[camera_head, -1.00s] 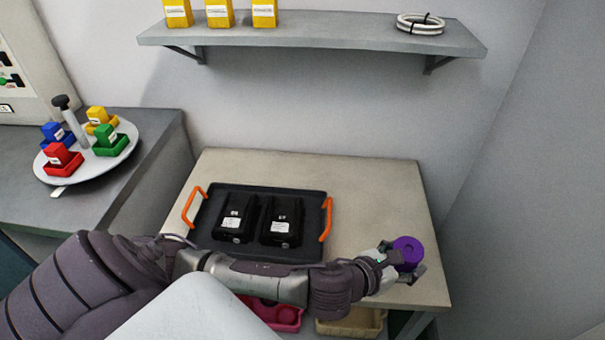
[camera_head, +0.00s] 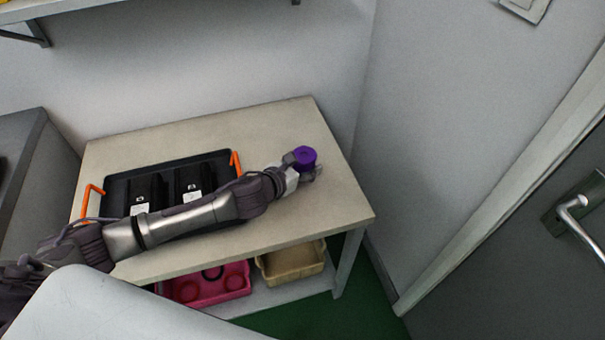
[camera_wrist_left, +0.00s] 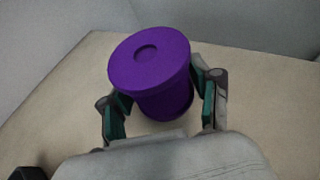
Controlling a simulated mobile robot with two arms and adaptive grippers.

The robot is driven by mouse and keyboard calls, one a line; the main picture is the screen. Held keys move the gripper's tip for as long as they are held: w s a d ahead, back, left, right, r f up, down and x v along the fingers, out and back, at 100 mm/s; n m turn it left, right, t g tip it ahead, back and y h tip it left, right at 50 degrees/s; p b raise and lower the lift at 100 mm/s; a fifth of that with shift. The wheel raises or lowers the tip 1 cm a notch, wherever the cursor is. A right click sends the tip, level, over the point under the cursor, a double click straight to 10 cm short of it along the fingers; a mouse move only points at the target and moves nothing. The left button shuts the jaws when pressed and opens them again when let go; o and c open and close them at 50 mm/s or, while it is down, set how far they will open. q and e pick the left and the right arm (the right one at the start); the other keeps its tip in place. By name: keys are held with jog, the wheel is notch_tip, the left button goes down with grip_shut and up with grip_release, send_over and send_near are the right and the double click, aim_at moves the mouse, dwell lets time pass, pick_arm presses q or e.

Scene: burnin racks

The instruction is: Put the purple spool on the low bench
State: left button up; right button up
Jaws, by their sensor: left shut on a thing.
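The purple spool (camera_head: 304,157) is upright at the right part of the low bench (camera_head: 335,205). My left gripper (camera_head: 300,172) is shut on it. In the left wrist view the spool (camera_wrist_left: 152,62) stands between the two green-padded fingers of the left gripper (camera_wrist_left: 160,108), with the pale bench top (camera_wrist_left: 60,95) around it. I cannot tell whether the spool's base touches the bench. My right gripper is not in view.
A black tray (camera_head: 110,190) with orange handles and two black devices lies on the bench left of the spool. A pink bin (camera_head: 215,288) and a tan bin (camera_head: 292,266) sit on the lower shelf. A door with a handle (camera_head: 575,205) is at right.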

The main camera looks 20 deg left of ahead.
pick_arm(q)
jog(key=shift+w+a+f, duration=0.15)
jog(key=shift+w+f, duration=0.1)
jog(key=shift+f, duration=0.2)
notch_tip(320, 180, down, 3)
jog(key=shift+f+b, duration=0.2)
jog(key=shift+b, duration=0.2)
jog(key=shift+f, duration=0.15)
jog(key=o, duration=1.3)
jog(key=shift+c, duration=0.2)
